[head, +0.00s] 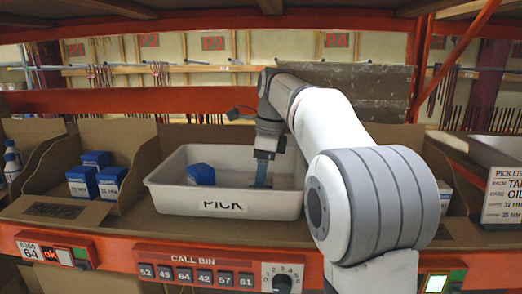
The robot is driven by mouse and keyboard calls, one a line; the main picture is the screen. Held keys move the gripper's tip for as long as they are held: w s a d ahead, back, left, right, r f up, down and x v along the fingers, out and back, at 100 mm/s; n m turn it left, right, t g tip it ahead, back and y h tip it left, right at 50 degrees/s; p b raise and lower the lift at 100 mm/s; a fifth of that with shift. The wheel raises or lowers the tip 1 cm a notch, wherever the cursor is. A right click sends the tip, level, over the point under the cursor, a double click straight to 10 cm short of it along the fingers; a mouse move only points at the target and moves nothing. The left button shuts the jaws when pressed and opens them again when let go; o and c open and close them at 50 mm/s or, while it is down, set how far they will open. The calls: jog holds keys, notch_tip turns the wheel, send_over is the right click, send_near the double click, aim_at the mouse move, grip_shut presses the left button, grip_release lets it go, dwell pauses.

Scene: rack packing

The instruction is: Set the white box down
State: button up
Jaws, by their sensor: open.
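No white box can be clearly made out at the fingers; the tote's front wall and my arm hide part of that area. A blue box (201,174) lies tilted in the left part of the tote, apart from my gripper.
Left of the tote, a cardboard bin (60,208) holds several blue-and-white boxes (82,183). White bottles (12,160) stand at the far left. A pick list sign (502,195) is at the right. An orange beam (130,101) crosses behind the tote.

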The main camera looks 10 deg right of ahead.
notch_tip(320, 180, up, 9)
jog(key=d, duration=0.1)
jog(key=shift+s+p, duration=0.2)
jog(key=shift+p, duration=0.1)
jog(key=shift+d, duration=0.1)
